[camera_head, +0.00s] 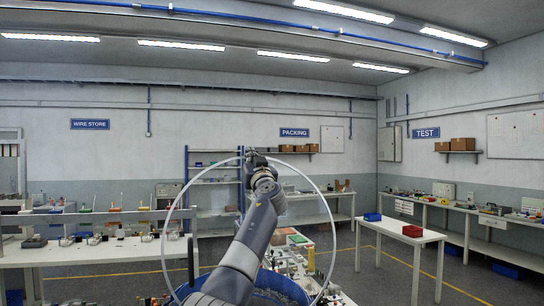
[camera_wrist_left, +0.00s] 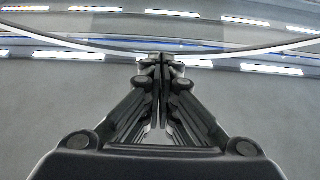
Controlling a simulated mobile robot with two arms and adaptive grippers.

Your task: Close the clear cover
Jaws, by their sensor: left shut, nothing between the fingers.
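The clear cover (camera_head: 164,238) is a large see-through disc with a pale round rim, standing raised above the blue bowl (camera_head: 287,284) in the head view. Its rim also arcs across the upper part of the left wrist view (camera_wrist_left: 80,45). My left gripper (camera_head: 252,155) is at the top of the rim, with the forearm in front of the disc. In the wrist view the left fingers (camera_wrist_left: 160,60) are shut with nothing between them, and their tips overlap the rim. I cannot tell whether they touch it. My arm hides part of the bowl. My right gripper is not in view.
A white table (camera_head: 402,232) with red and blue trays stands to the right. A long bench (camera_head: 90,252) with several small items is at the left. Small parts (camera_head: 290,258) lie on a surface beside the bowl. Open floor lies between the bowl and the right table.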

